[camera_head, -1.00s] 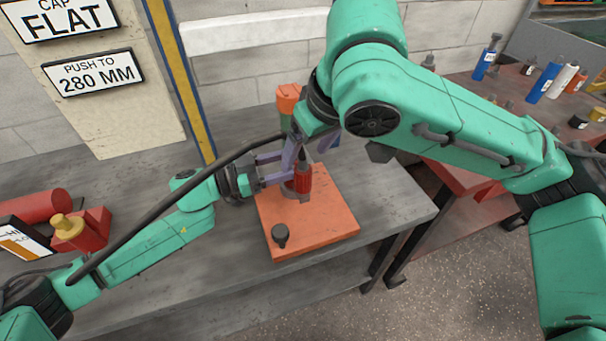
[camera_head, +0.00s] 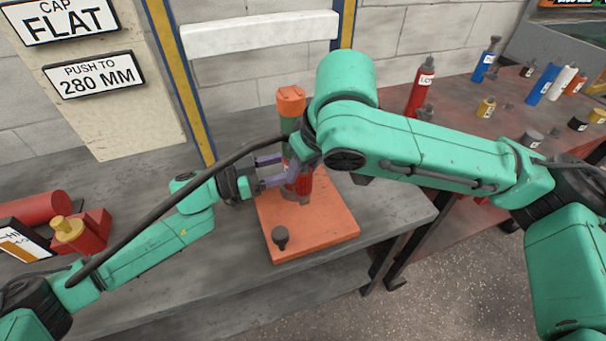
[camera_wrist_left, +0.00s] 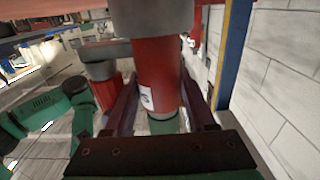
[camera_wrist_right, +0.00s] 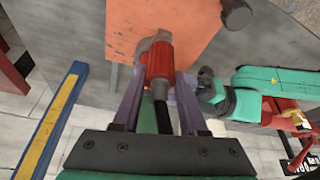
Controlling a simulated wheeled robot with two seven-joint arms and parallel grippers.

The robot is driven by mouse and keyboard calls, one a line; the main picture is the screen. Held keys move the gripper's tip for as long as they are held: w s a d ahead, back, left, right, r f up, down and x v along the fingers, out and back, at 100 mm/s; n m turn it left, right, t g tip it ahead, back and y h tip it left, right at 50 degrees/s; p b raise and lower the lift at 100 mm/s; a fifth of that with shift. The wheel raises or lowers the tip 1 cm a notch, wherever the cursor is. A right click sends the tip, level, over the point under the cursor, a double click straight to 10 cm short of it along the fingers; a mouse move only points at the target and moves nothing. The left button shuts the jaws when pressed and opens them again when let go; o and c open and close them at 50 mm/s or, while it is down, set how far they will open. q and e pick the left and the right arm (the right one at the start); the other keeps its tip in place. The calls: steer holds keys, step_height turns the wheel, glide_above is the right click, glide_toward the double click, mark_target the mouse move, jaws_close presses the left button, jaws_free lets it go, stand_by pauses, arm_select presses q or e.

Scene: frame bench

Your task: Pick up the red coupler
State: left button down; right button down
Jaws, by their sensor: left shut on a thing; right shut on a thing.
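The red coupler (camera_head: 305,184) has a grey end (camera_wrist_right: 160,38) and stands low over the orange board (camera_head: 325,225). It also shows in the left wrist view (camera_wrist_left: 108,92), beside the column. My right gripper (camera_head: 304,163) is shut on it from above; whether its grey end touches the board cannot be told. A column with an orange cap (camera_head: 291,95) and green section stands close behind. Its red section with a white label (camera_wrist_left: 158,72) is between the fingers of my left gripper (camera_head: 268,172), which is shut on it from the left.
A dark knob (camera_head: 280,236) stands on the board's front part. A red block with a yellow knob (camera_head: 68,228) is at the bench's left. Several bottles, including a red one (camera_head: 422,85), stand on the red bench at right. The front of the grey bench is bare.

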steer(key=shift+r, duration=0.1)
arm_select(q)
steer(key=shift+c, duration=0.7)
jaws_free()
arm_select(e)
step_height(320, 180, up, 28)
arm_select(q)
steer(key=shift+a, duration=0.15)
